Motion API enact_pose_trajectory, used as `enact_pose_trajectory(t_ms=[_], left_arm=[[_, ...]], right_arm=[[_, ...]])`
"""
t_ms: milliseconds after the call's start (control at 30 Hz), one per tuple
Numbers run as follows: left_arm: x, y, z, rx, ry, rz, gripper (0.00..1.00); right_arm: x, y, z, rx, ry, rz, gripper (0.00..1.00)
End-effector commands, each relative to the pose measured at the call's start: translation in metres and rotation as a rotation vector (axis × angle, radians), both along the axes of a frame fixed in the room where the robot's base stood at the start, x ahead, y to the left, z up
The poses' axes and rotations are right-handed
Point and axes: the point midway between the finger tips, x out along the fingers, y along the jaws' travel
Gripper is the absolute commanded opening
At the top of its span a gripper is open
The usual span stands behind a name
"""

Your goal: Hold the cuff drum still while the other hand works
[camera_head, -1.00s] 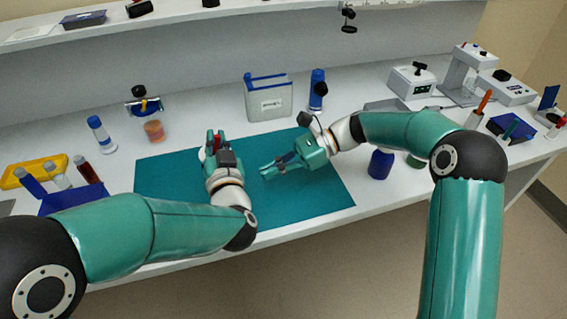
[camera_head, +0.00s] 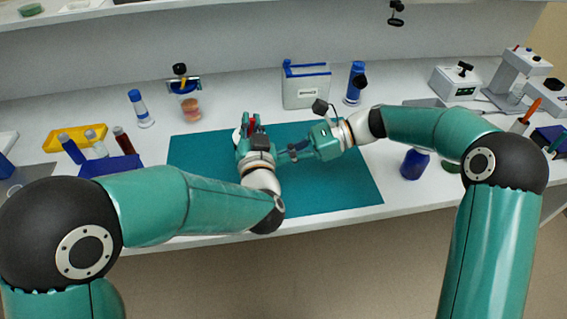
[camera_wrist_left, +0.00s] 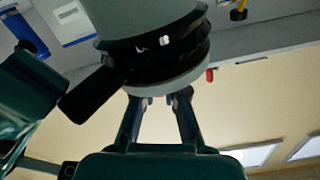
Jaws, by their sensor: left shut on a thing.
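The cuff drum (camera_wrist_left: 150,22) fills the top middle of the left wrist view as a pale grey-green cylinder with black bands. My left gripper (camera_wrist_left: 160,92) is shut on it at its lower rim. In the head view my left gripper (camera_head: 249,122) is over the teal mat, and its hand hides most of the drum. My right gripper (camera_head: 283,154) comes from the right, close beside the left hand. In the left wrist view a dark green part with a black bar lies left of the drum; I cannot tell whether the bar touches it.
The teal mat (camera_head: 335,190) lies under both hands. A grey container (camera_head: 305,92) and a blue-capped bottle (camera_head: 355,83) stand behind it. A dark blue jar (camera_head: 414,164) is at right. A yellow rack (camera_head: 75,140) and vials are at left. The mat's front right is clear.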

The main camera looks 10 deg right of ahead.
Motion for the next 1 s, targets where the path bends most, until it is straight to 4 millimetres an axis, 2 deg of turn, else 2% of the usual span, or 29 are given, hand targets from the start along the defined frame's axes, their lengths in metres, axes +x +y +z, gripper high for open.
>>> enact_pose_trajectory(t_ms=[67, 467, 567, 1000], left_arm=[[0.0, 0.0, -0.001, 0.002, 0.002, 0.0, 0.0], [-0.001, 0.0, -0.003, 0.004, 0.007, -0.002, 0.0], [-0.001, 0.0, -0.003, 0.005, 0.008, -0.001, 0.0], [0.0, 0.0, -0.003, 0.003, 0.006, 0.0, 0.0]], right_arm=[[0.0, 0.0, 0.005, 0.001, 0.0, 0.001, 0.0], [0.001, -0.005, 0.008, 0.004, -0.002, -0.002, 0.0], [0.001, -0.016, 0.011, 0.003, -0.004, -0.005, 0.0], [0.001, -0.085, 0.031, -0.001, 0.003, -0.001, 0.0]])
